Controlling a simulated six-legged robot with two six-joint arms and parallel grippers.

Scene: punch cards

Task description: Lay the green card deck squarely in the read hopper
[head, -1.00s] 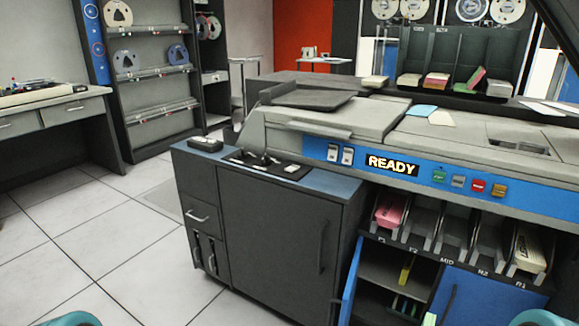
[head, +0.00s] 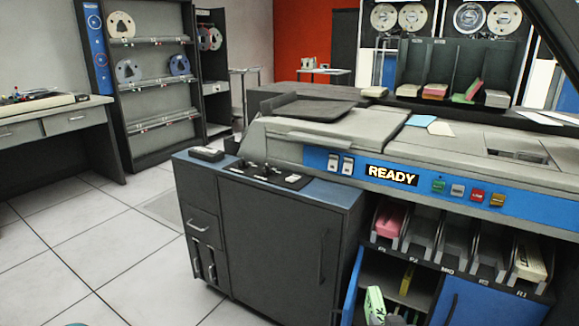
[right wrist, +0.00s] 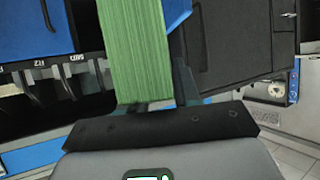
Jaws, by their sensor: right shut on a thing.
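The green card deck (right wrist: 137,45) fills the upper middle of the right wrist view, its ridged green side facing the camera. My right gripper (right wrist: 146,92) is shut on its near end. In the head view the deck (head: 375,306) shows small and tilted at the bottom edge, pale-topped, in front of the open cabinet of the card machine. No label marks the read hopper; a recess (head: 520,157) lies in the machine's top at right and a dark tray (head: 305,105) at its left end.
Stacker pockets line the machine's front; the left one holds pink cards (head: 390,219) and the right one pale cards (head: 530,262). A blue door (head: 350,290) stands open below. Loose blue (head: 421,120) and cream sheets lie on top. Floor is clear at left.

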